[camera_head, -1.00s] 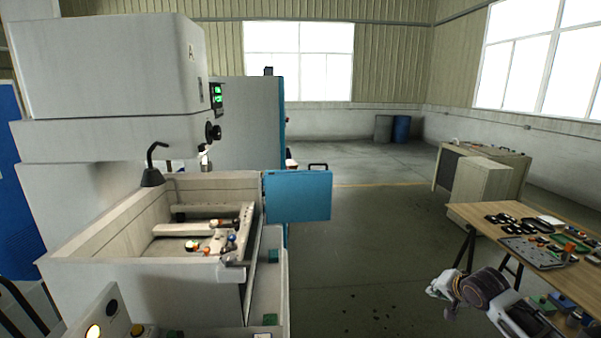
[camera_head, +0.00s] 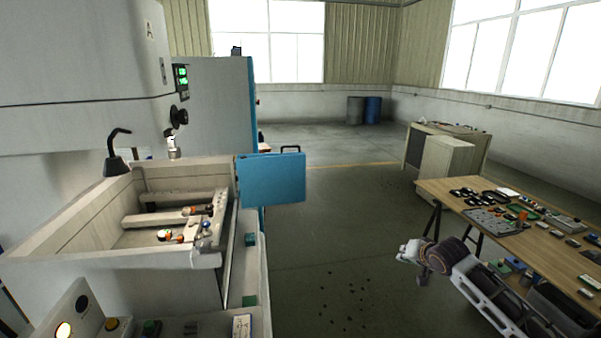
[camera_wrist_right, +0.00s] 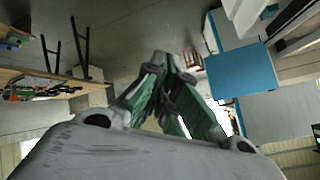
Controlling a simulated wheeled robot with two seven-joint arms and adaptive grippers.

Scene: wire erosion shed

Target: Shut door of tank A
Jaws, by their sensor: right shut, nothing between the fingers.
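Tank A is the open pale basin (camera_head: 62,232) under the machine head marked A (camera_head: 85,75). Its blue door (camera_head: 272,180) stands open, swung out to the right from the tank's far right corner, with a black handle (camera_head: 291,149) on its top edge. The blue door also shows in the right wrist view (camera_wrist_right: 240,70). My right gripper (camera_head: 405,254) is shut and empty, over the floor right of the door and nearer me, well apart from it. Its fingers meet in the wrist view (camera_wrist_right: 160,62). My left gripper is out of view.
A wooden table (camera_head: 452,190) with tools and small parts stands right, close to my right arm. A control panel (camera_head: 105,325) with buttons is at the front left. A pale cabinet (camera_head: 446,158) stands further back.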

